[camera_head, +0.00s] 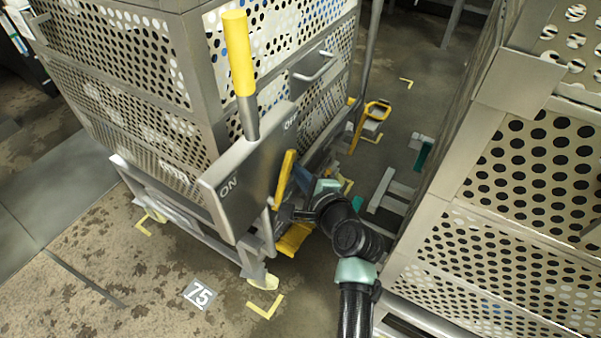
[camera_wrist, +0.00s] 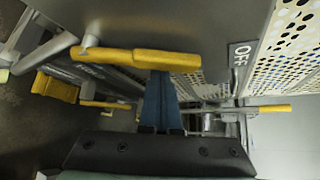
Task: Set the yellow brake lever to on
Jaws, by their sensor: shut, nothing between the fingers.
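A taller yellow handle (camera_head: 239,55) on a grey shaft rises above the plate. Perforated baskets (camera_head: 120,70) fill the cart. Another perforated structure (camera_head: 520,160) stands close on the right, leaving a narrow gap for my arm. A yellow pedal-like part (camera_head: 294,239) sits below. Floor is open at front left.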

